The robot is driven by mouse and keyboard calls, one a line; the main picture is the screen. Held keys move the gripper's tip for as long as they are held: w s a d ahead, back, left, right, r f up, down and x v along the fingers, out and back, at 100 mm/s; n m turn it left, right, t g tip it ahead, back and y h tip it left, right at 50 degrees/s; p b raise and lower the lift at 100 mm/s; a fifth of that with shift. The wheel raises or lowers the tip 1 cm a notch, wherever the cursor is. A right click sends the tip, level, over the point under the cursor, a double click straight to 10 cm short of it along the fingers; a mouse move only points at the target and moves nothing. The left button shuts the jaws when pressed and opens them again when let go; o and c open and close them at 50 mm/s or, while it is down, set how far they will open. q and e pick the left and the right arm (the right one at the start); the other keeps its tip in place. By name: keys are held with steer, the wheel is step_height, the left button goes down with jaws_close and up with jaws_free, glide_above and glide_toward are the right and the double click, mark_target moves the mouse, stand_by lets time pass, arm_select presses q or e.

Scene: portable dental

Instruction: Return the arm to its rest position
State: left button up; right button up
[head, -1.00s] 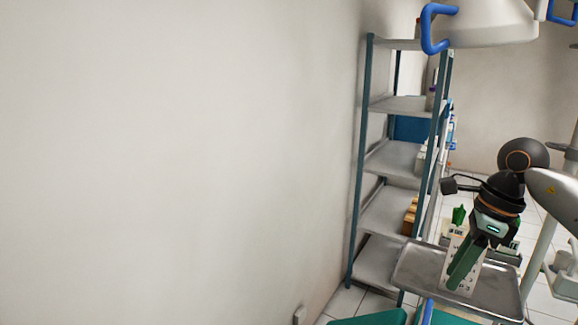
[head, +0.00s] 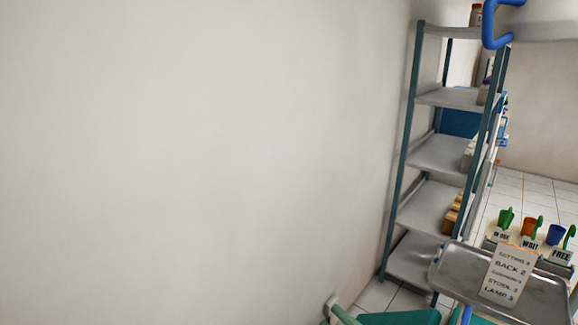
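No arm or gripper of mine shows in the head view now. A metal tray (head: 535,297) stands at the lower right. A white card (head: 507,274) printed with lines such as "BACK 2", "STOOL 3" and "LAMP 3" rests on it. Behind the tray are green (head: 504,218), orange (head: 528,227) and blue (head: 556,235) cups, with labels in front reading "IN USE", "WAIT" and "FREE".
A metal shelf rack (head: 436,155) stands against the wall (head: 190,150), holding bottles and boxes. A blue lamp handle (head: 489,30) hangs at the top right. Teal upholstery (head: 400,318) is at the bottom edge. White floor tiles (head: 513,190) show behind the tray.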

steer(key=s+d+f+m+g+h, duration=0.1)
steer(key=s+f+m+h, duration=0.3)
steer(key=f, duration=0.4)
steer(key=s+d+f+m+g+h, duration=0.2)
steer(key=s+d+f+m+h, duration=0.2)
steer(key=s+f+m, duration=0.3)
steer(key=s+d+f+m+g+h, duration=0.2)
steer(key=s+f+m+h, duration=0.2)
steer(key=f, duration=0.6)
steer(key=s+m, duration=0.2)
steer(key=m, duration=0.1)
steer(key=shift+s+d+f+m+p, duration=0.2)
steer(key=shift+d+f+m+p, duration=0.1)
steer(key=shift+d+p, duration=0.1)
